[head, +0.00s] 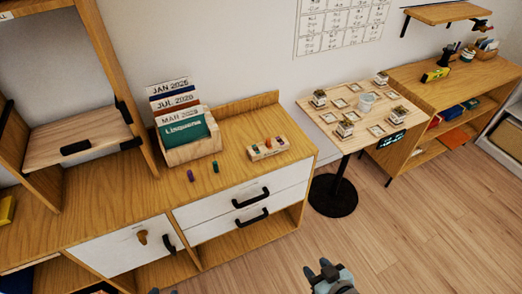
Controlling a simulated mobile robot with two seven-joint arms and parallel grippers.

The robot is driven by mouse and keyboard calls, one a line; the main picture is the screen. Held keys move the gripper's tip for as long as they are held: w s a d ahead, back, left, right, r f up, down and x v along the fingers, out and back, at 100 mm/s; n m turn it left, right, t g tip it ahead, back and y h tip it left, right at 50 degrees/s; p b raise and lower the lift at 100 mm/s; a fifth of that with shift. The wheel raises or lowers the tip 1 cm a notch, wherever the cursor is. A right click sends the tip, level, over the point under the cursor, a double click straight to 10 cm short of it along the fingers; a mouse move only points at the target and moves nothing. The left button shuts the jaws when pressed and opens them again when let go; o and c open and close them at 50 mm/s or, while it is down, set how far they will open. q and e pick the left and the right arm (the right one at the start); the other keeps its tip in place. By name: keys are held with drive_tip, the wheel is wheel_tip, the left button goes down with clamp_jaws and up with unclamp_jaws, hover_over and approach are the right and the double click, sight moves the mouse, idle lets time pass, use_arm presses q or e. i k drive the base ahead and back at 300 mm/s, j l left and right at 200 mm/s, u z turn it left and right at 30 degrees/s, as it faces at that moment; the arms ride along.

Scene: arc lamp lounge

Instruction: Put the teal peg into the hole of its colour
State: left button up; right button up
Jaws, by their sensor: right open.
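A small teal peg (215,167) stands on the wooden cabinet top, in front of the card box. A purple peg (190,176) stands to its left. A light wooden peg block (259,154) lies to the right on the same top, with an orange peg and other small coloured pegs on it; its holes are too small to make out. My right gripper (317,268) is open and empty at the bottom edge, over the floor, well away from the pegs. Only small tips of what seems my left gripper (163,291) show at the bottom edge.
A card box (190,151) with dated cards stands behind the pegs. The cabinet top (235,178) is clear between the pegs and its front edge. A shelf frame (110,60) rises at left. A small table (341,138) with several small items stands at right.

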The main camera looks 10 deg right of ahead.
sight(268, 148)
drive_tip(key=i+l, duration=0.15)
drive_tip(key=i, duration=0.2)
drive_tip(key=i+l+u, duration=0.1)
drive_tip(key=i, duration=0.25)
drive_tip(key=i+l, duration=0.2)
drive_tip(key=i, duration=0.15)
